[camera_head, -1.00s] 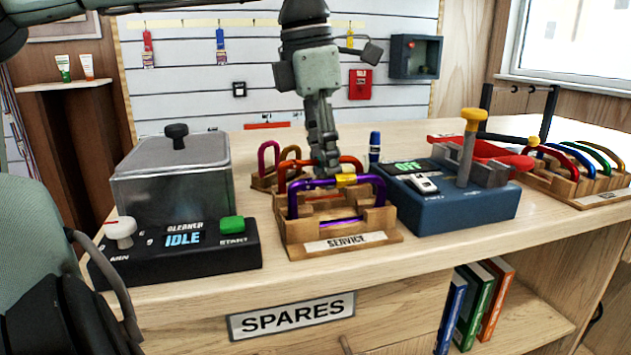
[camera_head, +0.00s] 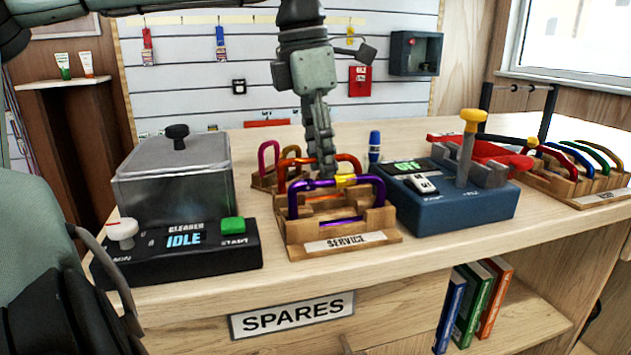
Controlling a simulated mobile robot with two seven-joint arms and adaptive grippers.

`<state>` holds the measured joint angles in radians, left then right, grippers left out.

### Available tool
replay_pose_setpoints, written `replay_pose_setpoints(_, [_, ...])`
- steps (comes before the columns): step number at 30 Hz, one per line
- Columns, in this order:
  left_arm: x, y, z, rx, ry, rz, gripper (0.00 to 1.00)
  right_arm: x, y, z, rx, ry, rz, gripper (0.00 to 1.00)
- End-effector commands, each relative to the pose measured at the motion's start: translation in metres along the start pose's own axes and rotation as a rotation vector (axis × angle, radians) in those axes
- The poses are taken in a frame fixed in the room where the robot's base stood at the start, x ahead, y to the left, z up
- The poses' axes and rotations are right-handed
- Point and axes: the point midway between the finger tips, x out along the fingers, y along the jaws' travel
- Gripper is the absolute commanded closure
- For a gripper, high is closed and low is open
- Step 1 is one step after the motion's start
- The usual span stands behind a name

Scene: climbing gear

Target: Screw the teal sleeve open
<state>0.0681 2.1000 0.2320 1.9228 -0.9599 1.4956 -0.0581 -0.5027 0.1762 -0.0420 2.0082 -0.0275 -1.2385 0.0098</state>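My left gripper (camera_head: 325,168) points down over the wooden SERVICE rack (camera_head: 298,236) in the middle of the counter. Its fingers are seen edge-on, so whether they are open or shut cannot be told. A purple carabiner (camera_head: 376,188) with a yellow sleeve (camera_head: 345,181) stands in the front of the rack, just in front of the fingertips. A red-orange carabiner (camera_head: 350,160) stands behind, partly covered by the fingers. No teal sleeve can be made out; the fingers hide part of the rack. My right gripper is not in view.
Left of the rack is a cleaner box with a lidded metal tank (camera_head: 174,180) and a green button (camera_head: 232,225). Right is a blue device (camera_head: 470,208) with a yellow-topped lever (camera_head: 470,140). Another rack (camera_head: 590,190) holds several carabiners at far right. A blue marker (camera_head: 375,147) stands behind.

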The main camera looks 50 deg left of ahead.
Motion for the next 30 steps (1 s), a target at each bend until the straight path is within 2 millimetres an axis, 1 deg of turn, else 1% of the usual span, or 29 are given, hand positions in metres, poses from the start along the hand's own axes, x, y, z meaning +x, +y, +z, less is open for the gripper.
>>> replay_pose_setpoints(21, [-0.026,0.001,0.004,0.000,-0.002,0.003,0.62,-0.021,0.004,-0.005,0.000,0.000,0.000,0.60])
replay_pose_setpoints(30, [-0.028,0.001,0.004,0.000,-0.002,0.003,0.62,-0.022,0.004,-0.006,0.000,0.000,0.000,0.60])
